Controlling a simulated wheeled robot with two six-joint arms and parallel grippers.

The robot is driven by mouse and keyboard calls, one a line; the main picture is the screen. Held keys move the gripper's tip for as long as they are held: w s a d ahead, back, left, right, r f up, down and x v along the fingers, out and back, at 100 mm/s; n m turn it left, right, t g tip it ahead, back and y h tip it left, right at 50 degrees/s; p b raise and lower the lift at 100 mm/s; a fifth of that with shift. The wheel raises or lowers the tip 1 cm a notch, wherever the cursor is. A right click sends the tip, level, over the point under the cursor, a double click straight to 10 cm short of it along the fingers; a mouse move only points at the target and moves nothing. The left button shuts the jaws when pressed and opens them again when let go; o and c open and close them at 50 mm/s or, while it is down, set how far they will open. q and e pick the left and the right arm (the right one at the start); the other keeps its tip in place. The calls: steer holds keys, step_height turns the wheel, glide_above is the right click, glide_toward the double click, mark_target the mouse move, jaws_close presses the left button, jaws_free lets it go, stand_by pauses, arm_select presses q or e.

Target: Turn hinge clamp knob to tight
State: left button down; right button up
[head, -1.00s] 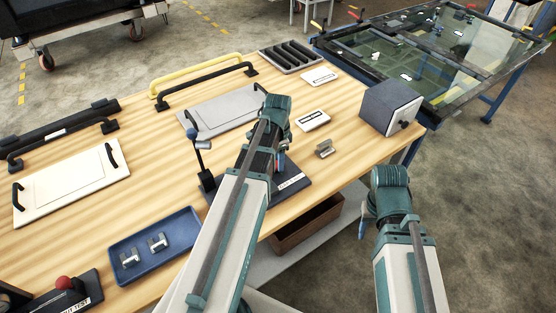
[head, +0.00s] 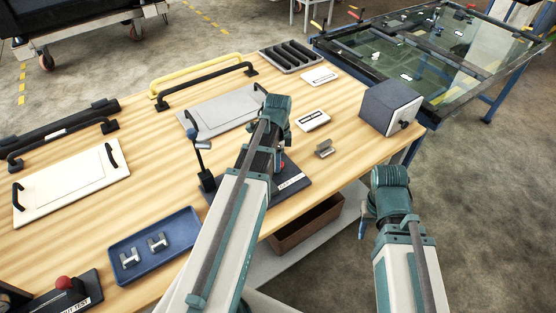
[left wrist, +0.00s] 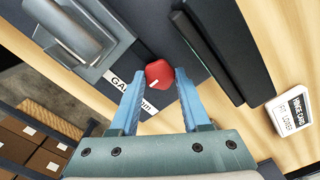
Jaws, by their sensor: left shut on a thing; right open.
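The red knob (left wrist: 159,74) shows in the left wrist view with a small white mark on it. It sits on the dark clamp base (left wrist: 112,98), beside a partly covered white label. My left gripper (left wrist: 160,88) has its blue fingers on either side of the knob and is shut on it. In the head view my left arm hides most of the knob and the fingers, above the dark base (head: 292,190). My right gripper (head: 364,226) is open, off the table's front edge; its fingers are mostly hidden there.
A grey metal bracket (left wrist: 75,35) stands close left of the knob and a dark bar (left wrist: 225,50) to the right. A blue tray (head: 185,252) with two metal pieces lies left on the table. A dark box (head: 390,107) stands at the right end.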

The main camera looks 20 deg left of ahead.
arm_select(q)
steer(key=shift+c, duration=1.9)
jaws_free()
steer(key=shift+r, duration=0.15)
step_height(320, 180, up, 14)
steer(key=p, duration=1.3)
steer(key=shift+f+p, duration=0.25)
steer(key=shift+p, duration=0.15)
steer(key=s+d+n, duration=0.4)
steer(key=s+d, duration=0.2)
steer(key=d, duration=0.5)
steer(key=s+d+n+y, duration=0.1)
steer(key=s+d+n, duration=0.4)
steer(key=d, duration=0.5)
steer(key=shift+s+d+f+n, duration=0.15)
steer(key=shift+s+d+n, duration=0.2)
steer(key=shift+s, duration=0.5)
